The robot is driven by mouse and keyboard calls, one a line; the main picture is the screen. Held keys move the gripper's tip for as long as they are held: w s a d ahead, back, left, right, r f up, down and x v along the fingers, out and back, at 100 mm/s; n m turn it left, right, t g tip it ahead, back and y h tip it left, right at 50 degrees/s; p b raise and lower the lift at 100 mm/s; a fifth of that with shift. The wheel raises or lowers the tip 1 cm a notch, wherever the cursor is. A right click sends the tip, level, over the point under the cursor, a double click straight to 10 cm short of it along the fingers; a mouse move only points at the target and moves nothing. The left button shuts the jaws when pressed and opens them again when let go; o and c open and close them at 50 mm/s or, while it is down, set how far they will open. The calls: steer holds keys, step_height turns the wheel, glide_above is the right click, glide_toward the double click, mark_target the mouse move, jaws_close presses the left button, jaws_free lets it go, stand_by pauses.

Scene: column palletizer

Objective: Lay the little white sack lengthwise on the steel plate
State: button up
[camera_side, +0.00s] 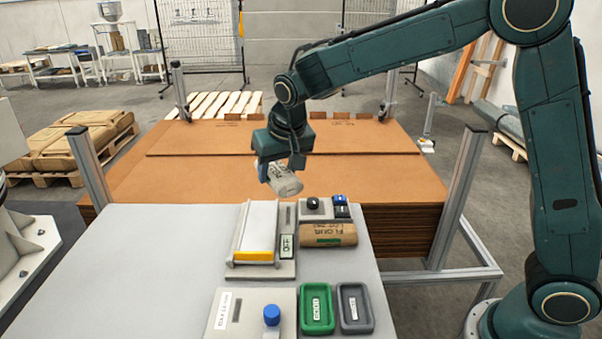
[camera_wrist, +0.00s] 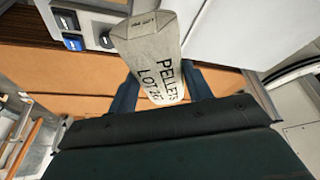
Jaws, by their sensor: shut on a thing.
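The little white sack (camera_side: 285,184) hangs tilted in my gripper (camera_side: 277,168), which is shut on it. In the wrist view the sack (camera_wrist: 150,48) lies between the two fingers (camera_wrist: 160,92) and reads "PELLETS LOT 26". The pale steel plate (camera_side: 260,222), with a yellow strip at its front end, sits in a unit on the grey table with a small "OFF" display (camera_side: 287,246) at its right. The sack is in the air beyond the far end of the plate, apart from it. I cannot tell the plate for certain in the wrist view.
A brown flour sack (camera_side: 328,235) lies right of the plate, with a black-knobbed control box (camera_side: 313,207) behind it. A green tray (camera_side: 317,309), a grey tray (camera_side: 355,308) and a blue-knobbed panel (camera_side: 271,316) are in front. Stacked brown sheets (camera_side: 170,180) lie behind; the table's left is clear.

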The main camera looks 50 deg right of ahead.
steer(key=w+f+m, duration=0.1)
steer(key=w+a+f+m+h, duration=0.1)
steer(key=w+f+m, duration=0.1)
steer(key=m, duration=0.1)
steer(key=shift+w+a+g, duration=0.25)
steer(key=shift+a+g, duration=0.1)
steer(key=shift+g, duration=0.05)
steer(key=shift+w+a+f+m+h, duration=0.35)
steer(key=shift+w+f+m+h, duration=0.15)
steer(key=shift+m, duration=0.3)
steer(key=shift+f, duration=0.2)
steer(key=shift+f, duration=2.5)
steer(key=shift+f, duration=0.8)
steer(key=o, duration=1.5)
steer(key=shift+r, duration=0.1)
step_height(320, 180, up, 7)
stand_by(0.6)
